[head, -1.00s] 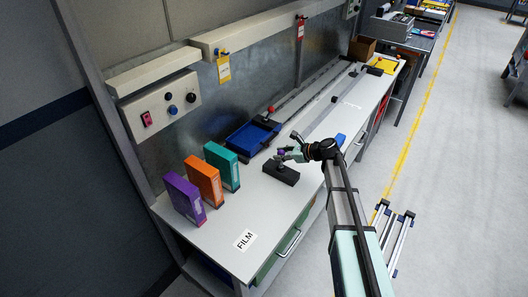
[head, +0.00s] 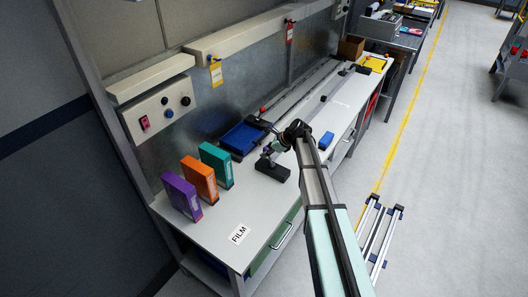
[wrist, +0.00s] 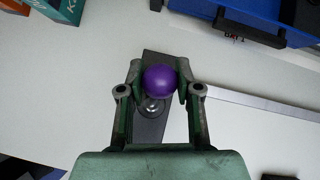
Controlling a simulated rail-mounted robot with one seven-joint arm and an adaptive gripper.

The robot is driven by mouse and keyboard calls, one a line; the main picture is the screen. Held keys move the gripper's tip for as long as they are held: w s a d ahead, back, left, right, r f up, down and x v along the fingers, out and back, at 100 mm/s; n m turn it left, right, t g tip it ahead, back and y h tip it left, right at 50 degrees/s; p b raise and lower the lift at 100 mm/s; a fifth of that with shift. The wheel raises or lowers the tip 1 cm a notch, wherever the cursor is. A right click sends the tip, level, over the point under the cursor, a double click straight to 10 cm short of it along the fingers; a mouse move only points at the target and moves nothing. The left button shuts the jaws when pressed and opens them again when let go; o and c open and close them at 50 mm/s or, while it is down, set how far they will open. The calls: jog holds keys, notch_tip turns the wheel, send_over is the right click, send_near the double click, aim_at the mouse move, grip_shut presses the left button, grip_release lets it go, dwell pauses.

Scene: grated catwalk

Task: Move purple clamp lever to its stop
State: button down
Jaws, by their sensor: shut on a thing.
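The purple clamp lever's round knob (wrist: 160,81) sits between the two fingers of my gripper (wrist: 159,76) in the wrist view, with a finger against each side. Below the knob a shiny round pivot shows on the dark clamp base (wrist: 151,125). In the head view the dark base (head: 273,171) stands on the bench top, and my gripper (head: 267,151) is just above it, at its upper left side. The knob is mostly hidden there by my gripper, and the lever's exact tilt is hard to tell.
Purple, orange and teal binders (head: 201,179) stand left of the clamp. A blue tray (head: 243,137) lies behind it. A control panel (head: 156,113) is on the wall. The bench front near the FILM label (head: 239,234) is clear.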

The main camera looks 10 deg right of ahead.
jog(key=c, duration=0.8)
grip_release()
jog(key=shift+d+r, duration=0.1)
jog(key=v, duration=1.1)
jog(key=shift+s+d+r, duration=0.15)
jog(key=shift+d+r, duration=0.05)
jog(key=shift+r, duration=0.1)
